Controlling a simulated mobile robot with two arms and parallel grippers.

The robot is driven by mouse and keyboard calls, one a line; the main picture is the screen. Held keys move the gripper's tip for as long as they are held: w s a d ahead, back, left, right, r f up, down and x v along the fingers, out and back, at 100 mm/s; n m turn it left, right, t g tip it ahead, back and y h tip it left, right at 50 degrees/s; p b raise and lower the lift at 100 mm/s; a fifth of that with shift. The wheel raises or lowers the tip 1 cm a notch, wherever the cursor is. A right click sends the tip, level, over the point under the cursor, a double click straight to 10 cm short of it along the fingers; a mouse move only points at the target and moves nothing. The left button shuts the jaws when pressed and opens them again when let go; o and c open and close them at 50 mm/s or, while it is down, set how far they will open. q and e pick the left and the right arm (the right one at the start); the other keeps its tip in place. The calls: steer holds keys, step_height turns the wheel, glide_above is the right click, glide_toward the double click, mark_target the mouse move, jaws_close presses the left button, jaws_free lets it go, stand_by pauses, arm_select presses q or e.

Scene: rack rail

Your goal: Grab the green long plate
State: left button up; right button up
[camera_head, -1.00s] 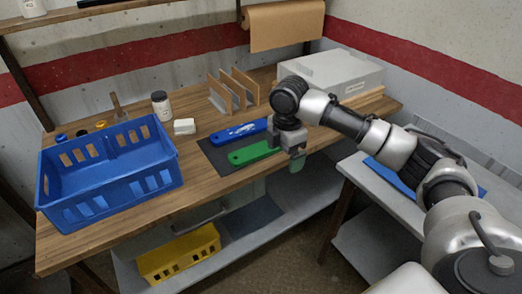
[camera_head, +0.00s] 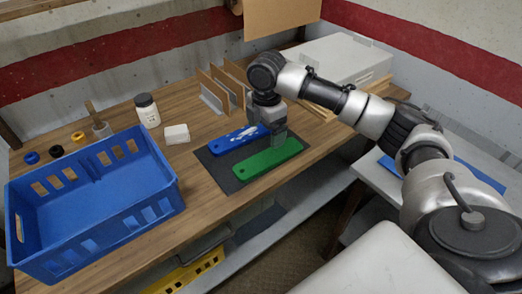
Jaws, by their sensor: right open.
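The green long plate (camera_head: 258,164) lies on a dark mat (camera_head: 222,176) near the front edge of the wooden table. A blue long plate (camera_head: 228,142) lies just behind it on the same mat. My left gripper is not in view.
A blue crate (camera_head: 160,200) stands on the left of the table. A grey box (camera_head: 340,58) is at the back right.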

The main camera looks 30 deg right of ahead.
mark_target(266, 158)
steer(key=f, duration=0.1)
steer(key=s+f, duration=0.1)
steer(key=f, duration=0.1)
steer(key=shift+s+f, duration=0.15)
steer(key=shift+f, duration=0.15)
steer(key=shift+w+f, duration=0.2)
steer(key=shift+f, duration=0.5)
steer(key=f, duration=0.5)
steer(key=shift+w+p, duration=0.2)
steer(key=shift+p, duration=0.2)
steer(key=shift+c, duration=0.4)
steer(key=shift+r, duration=0.1)
steer(key=c, duration=1.1)
steer(key=shift+r, duration=0.1)
